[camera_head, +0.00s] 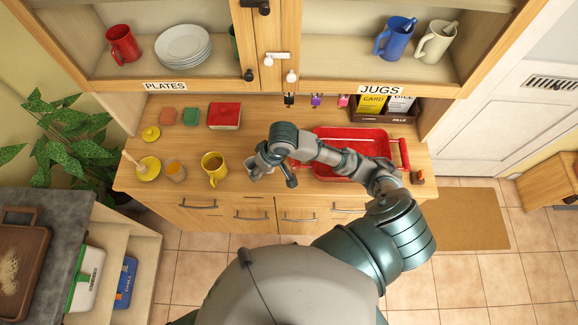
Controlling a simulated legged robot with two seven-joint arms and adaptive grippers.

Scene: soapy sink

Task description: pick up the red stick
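I cannot clearly make out a separate red stick. A red upright bar (404,153) shows at the right end of the red basin (350,178) on the counter; I cannot tell if it is a loose stick or a handle. My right arm reaches in from the lower right across the basin. My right gripper (275,170) is over the counter, left of the basin, with its fingers apart and nothing visible between them. My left gripper is not in view.
A yellow mug (214,168), a glass (175,170) and a yellow dish (148,168) stand on the counter to the left. A card holder (385,108) stands behind the basin. Open cupboards hang above.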

